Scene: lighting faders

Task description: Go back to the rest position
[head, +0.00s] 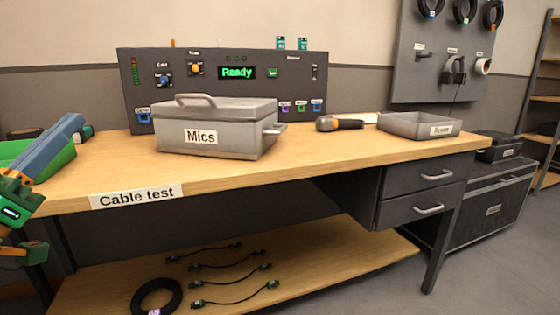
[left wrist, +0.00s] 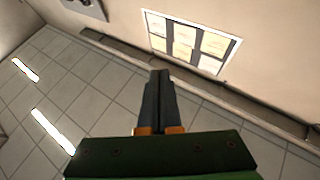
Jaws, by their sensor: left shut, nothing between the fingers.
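My left gripper (head: 66,130) is at the left edge of the head view, by the left end of the workbench (head: 240,180). Its fingers point up and to the right, and it is beside the front of a green bin (head: 60,160). In the left wrist view the two dark fingers (left wrist: 160,80) lie together, shut, with nothing between them. Beyond them are a bare wall, a framed panel (left wrist: 190,42) and a tiled ceiling with strip lights. My right gripper is not in view.
A lidded grey box labelled Mics (head: 225,135), a microphone (head: 340,123) and an open grey tray (head: 405,124) stand on the bench. Behind is a dark panel (head: 215,62) showing "Ready". Cables lie on the lower shelf (head: 340,262). The bench's front left is clear.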

